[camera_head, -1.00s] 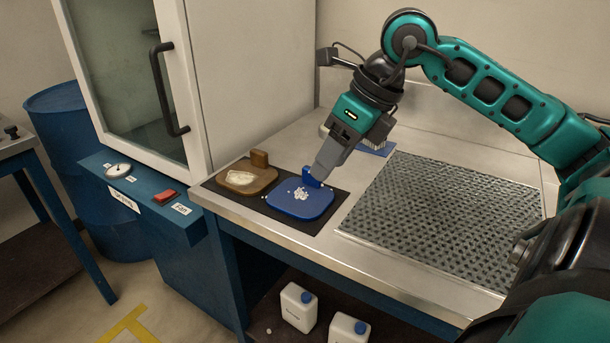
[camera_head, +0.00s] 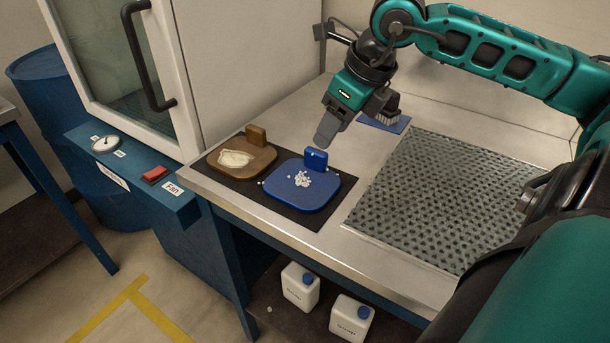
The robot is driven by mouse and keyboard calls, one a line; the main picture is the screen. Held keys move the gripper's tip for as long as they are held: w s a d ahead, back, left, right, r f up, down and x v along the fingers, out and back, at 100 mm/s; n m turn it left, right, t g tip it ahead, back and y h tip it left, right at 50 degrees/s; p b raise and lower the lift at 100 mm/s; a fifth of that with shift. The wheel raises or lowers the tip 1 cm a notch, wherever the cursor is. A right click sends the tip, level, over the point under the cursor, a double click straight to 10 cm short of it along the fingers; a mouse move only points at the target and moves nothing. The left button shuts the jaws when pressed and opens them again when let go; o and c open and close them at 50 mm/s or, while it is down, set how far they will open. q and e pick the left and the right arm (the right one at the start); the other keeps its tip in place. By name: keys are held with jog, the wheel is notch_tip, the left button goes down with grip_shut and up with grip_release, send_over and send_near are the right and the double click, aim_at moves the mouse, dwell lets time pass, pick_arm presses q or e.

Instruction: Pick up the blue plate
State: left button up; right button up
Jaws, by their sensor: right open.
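The blue plate (camera_head: 291,200) lies on a black mat (camera_head: 332,205) at the left end of the metal bench. It has an upright blue tab (camera_head: 316,160) at its back edge and a small heap of white pellets in its middle. My right gripper (camera_head: 323,147) is just above and behind the tab, pointing down, with nothing seen in it. The gap between its fingers is hard to see from this side. My left gripper is not in view.
A brown plate (camera_head: 262,163) with a pale lump stands just left of the blue plate. A perforated metal grid (camera_head: 440,190) fills the bench to the right. A cabinet (camera_head: 258,60) rises at the back left.

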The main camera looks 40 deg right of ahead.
aim_at(316, 150)
jog(key=shift+p+x, duration=0.3)
jog(key=shift+x, duration=0.6)
jog(key=shift+w+a+f+p, duration=0.3)
jog(key=shift+w+f+p, duration=0.1)
jog(key=shift+f+p, duration=0.1)
jog(key=shift+x, duration=1.95)
jog(key=shift+a, duration=0.1)
grip_shut()
jog(key=shift+r, duration=0.1)
